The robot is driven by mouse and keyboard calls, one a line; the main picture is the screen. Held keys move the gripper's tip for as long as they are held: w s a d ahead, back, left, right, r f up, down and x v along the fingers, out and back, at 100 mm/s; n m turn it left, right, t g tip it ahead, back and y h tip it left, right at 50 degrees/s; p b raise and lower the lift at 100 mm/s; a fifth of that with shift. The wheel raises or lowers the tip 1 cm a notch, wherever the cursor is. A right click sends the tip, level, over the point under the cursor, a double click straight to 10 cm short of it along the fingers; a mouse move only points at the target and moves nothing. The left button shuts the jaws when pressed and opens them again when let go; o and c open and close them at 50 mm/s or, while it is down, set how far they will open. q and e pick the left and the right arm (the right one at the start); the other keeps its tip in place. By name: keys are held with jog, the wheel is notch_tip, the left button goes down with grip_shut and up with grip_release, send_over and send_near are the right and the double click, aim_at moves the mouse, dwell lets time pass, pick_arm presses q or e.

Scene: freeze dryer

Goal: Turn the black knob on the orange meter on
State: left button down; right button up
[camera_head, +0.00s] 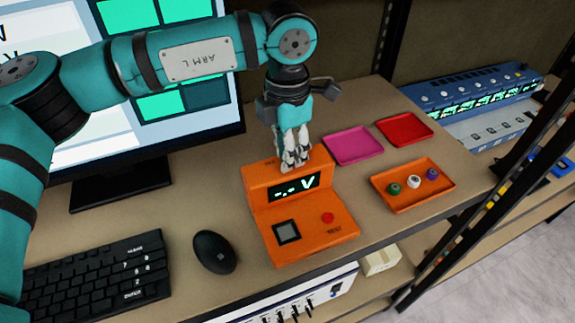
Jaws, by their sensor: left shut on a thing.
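The orange meter (262,187) stands on the desk near the middle of the head view. Its display (295,188) reads "-.- V" in light green. Its lower face has a dark square (286,231) and a red button (327,217) above the word TEST. My left gripper (292,161) points down at the top of the meter, behind the display. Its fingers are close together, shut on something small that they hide. No black knob shows clearly; that it is the thing between the fingers cannot be seen directly. My right gripper is out of view.
A monitor (221,120), a keyboard (97,278) and a black mouse (215,252) are left of the meter. Magenta (352,146) and red (404,130) trays lie behind right. An orange tray (436,204) holds three small round items. A dark rack post (500,180) stands at right.

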pick_arm(q)
jog(key=m+b, duration=0.3)
jog(key=shift+f+m, duration=0.15)
jog(key=shift+m, duration=0.15)
jog(key=shift+m+b, duration=0.85)
jog(key=shift+m, duration=0.95)
jog(key=shift+r, duration=0.2)
jog(key=c, duration=1.1)
grip_release()
notch_tip(320, 180, up, 12)
jog(key=shift+d+f, duration=0.1)
